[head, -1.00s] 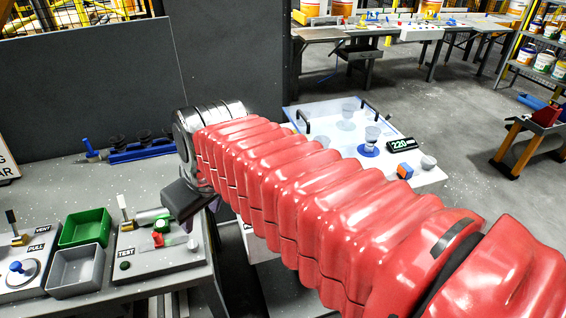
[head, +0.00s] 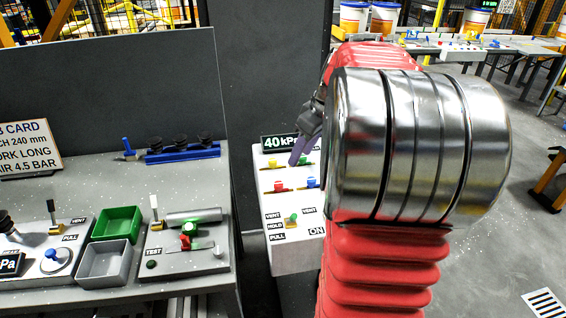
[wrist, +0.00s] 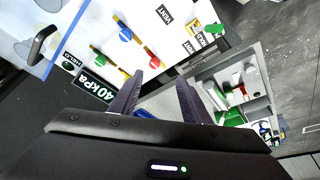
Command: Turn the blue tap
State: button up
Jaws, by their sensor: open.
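The blue tap (head: 312,183) is on the right of a white panel (head: 296,257) in the head view, beside the red tap (head: 280,187). The blue tap shows near the top of the wrist view (wrist: 125,33), clear of the fingers. The red tap (wrist: 154,62) appears closer to the fingertips there. A green tap (wrist: 97,59) is at the left. My gripper (wrist: 160,78) is open and empty, its fingers apart. In the head view my gripper (head: 299,155) hangs over the panel's upper part, partly hidden behind my wrist.
A 40 kPa display (head: 281,143) stands behind the taps. A green selector (head: 291,219) is at the panel's front. The bench at left holds a green bin (head: 118,224), a grey bin (head: 105,263) and a test panel (head: 183,263). A dark partition (head: 115,95) stands behind.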

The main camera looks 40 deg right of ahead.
send_near(312, 179)
jog(key=s+v, duration=0.1)
jog(key=v, duration=0.4)
jog(key=shift+d+r+n, duration=0.1)
jog(key=shift+d+n, duration=0.2)
jog(key=shift+w, duration=0.1)
jog(key=x, duration=1.3)
jog(key=shift+w+a+f, duration=0.25)
jog(key=shift+w+a, duration=0.05)
jog(key=shift+w, duration=0.1)
